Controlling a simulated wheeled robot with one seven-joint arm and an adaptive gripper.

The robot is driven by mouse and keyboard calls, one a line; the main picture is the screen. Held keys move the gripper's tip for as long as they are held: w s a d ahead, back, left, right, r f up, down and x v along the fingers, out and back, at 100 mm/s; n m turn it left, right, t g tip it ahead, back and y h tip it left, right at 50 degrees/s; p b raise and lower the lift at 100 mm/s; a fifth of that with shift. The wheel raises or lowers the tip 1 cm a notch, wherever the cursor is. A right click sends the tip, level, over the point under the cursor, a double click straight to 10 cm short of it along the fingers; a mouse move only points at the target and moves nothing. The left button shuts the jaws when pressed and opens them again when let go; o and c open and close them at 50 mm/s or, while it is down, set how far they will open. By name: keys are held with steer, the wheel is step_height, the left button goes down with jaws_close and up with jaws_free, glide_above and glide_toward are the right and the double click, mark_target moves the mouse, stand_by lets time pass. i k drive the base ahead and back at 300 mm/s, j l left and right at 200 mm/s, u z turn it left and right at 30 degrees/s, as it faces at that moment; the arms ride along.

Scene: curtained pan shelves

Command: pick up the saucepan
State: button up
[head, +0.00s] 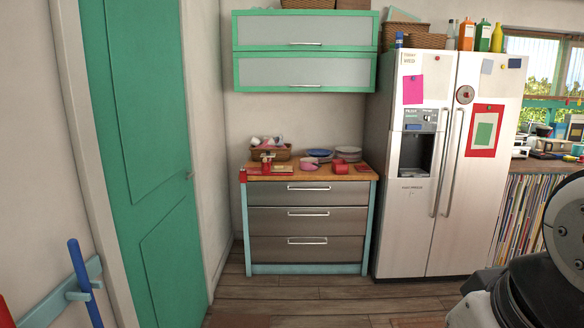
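I cannot make out a saucepan for certain in the head view. Small dishes sit on the wooden top of the drawer cabinet, among them a pink, bowl-like item (309,162) and a red item (340,168), too small to identify. Part of my own arm, dark and white, fills the lower right corner. My gripper is not in the picture.
A drawer cabinet (308,214) stands against the back wall, with green wall cupboards (305,52) above. A steel fridge (446,160) stands to its right. A striped curtain (522,215) hangs under the right counter. A green door (140,150) is at left. The visible wooden floor (310,290) is mostly clear.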

mark_target(308, 164)
steer(key=i, duration=0.55)
steer(key=i+l+u, duration=0.1)
steer(key=i, duration=0.45)
steer(key=i+l, duration=0.15)
steer(key=i, duration=0.4)
steer(key=i+l+u, duration=0.15)
steer(key=i, duration=0.4)
steer(key=i+l, duration=0.15)
steer(key=i, duration=0.4)
steer(key=i+l+u, duration=0.1)
steer(key=i, duration=0.45)
steer(key=i+l, duration=0.25)
steer(key=i, duration=0.3)
